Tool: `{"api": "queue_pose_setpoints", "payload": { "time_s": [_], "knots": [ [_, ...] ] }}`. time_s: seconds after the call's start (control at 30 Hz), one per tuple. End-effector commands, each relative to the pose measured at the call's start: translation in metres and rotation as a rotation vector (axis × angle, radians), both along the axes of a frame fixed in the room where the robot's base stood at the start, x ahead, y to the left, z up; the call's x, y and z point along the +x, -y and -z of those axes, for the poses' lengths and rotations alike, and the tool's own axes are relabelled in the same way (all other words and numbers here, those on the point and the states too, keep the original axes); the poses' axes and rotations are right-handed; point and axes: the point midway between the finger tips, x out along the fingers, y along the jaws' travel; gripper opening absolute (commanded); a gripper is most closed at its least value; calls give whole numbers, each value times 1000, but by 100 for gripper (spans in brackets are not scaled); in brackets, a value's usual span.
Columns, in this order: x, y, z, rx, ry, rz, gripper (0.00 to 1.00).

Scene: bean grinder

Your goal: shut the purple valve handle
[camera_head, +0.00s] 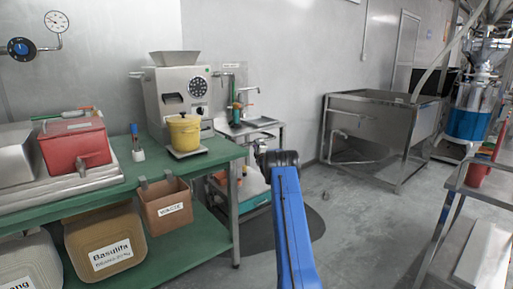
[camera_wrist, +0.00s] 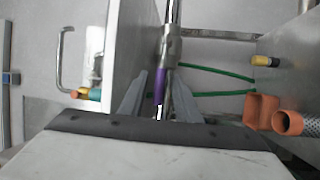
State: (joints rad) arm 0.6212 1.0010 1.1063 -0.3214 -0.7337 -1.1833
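In the wrist view the purple valve handle (camera_wrist: 159,86) is a narrow strip running lengthwise beside a shiny steel pipe and fitting (camera_wrist: 172,50). My gripper (camera_wrist: 161,82) is open, with one grey finger on each side of the handle and pipe. A gap shows between the fingers and the handle, and I cannot tell whether either touches it. The lower end of the handle is near the dark gripper body. In the head view my blue arm reaches forward past the green bench, and its end hides my gripper. The purple handle does not show there.
In the wrist view, a metal panel (camera_wrist: 124,50) stands close at left, green hoses (camera_wrist: 225,73) run at right, and orange pipe pieces (camera_wrist: 262,110) lie lower right. In the head view, a green bench (camera_head: 215,156) is at left and a steel sink (camera_head: 375,125) stands behind open floor.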

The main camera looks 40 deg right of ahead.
Motion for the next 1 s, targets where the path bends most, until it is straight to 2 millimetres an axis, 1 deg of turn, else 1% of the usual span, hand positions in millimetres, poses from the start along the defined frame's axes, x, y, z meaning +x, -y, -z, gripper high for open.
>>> {"api": "queue_pose_setpoints", "payload": {
  "time_s": [0.23,0.27,0.3,0.37,0.4,0.77,1.0],
  "knots": [
    [0,0,0,0,0,0,30],
    [0,0,0,0,0,0,25],
    [0,0,0,0,0,0,16],
    [0,0,0,0,0,0,1],
    [0,0,0,0,0,0,0],
    [0,0,-3,29,0,0,0],
    [0,1,-12,152,0,0,0]
  ]
}}
